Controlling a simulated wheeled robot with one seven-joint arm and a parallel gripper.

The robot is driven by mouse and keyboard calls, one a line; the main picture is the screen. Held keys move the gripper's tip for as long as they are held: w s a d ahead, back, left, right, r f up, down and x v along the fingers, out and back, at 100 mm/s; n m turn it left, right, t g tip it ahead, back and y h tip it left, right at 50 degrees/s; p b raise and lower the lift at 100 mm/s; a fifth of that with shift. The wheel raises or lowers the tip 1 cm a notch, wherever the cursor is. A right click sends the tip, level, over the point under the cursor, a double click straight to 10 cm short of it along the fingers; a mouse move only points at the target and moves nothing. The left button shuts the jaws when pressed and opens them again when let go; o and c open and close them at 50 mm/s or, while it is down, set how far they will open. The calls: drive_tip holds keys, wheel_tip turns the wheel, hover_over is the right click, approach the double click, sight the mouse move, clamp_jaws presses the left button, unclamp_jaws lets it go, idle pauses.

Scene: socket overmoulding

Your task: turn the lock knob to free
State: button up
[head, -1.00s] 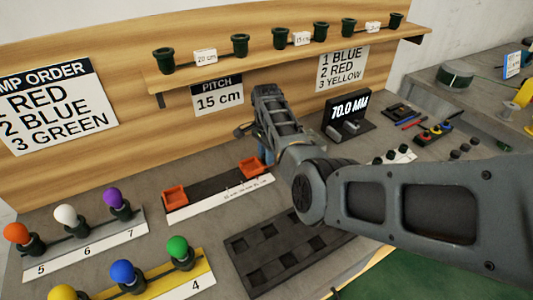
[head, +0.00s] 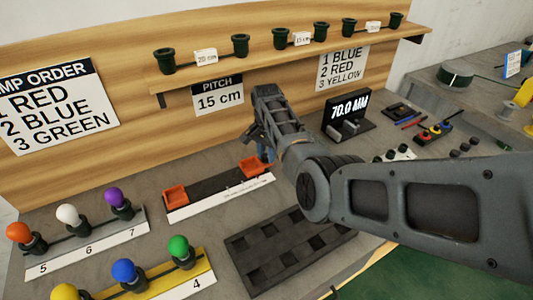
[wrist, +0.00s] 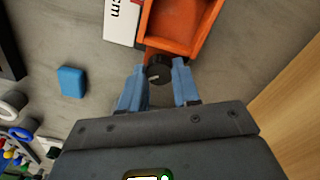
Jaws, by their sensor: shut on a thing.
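The lock knob (wrist: 158,70) is a small dark round knob with a light mark line, at the end of an orange holder (wrist: 180,25) in the wrist view. My gripper (wrist: 158,84) has two blue fingers, one on each side of the knob, shut on it. In the head view the orange holder (head: 253,166) sits at the right end of a dark rail (head: 215,184) with a white scale strip. My gripper (head: 264,150) is just behind and beside that holder; the knob is hidden there by my arm and the holder.
A second orange holder (head: 175,195) is at the rail's left end. A black grid tray (head: 285,250) lies in front. Bulb stands (head: 90,242) are at left. A display reading 70.0 MM (head: 347,115) stands right. A blue block (wrist: 72,81) lies near my gripper.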

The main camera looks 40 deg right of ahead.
drive_tip(key=o, duration=1)
drive_tip(key=shift+o, duration=0.3)
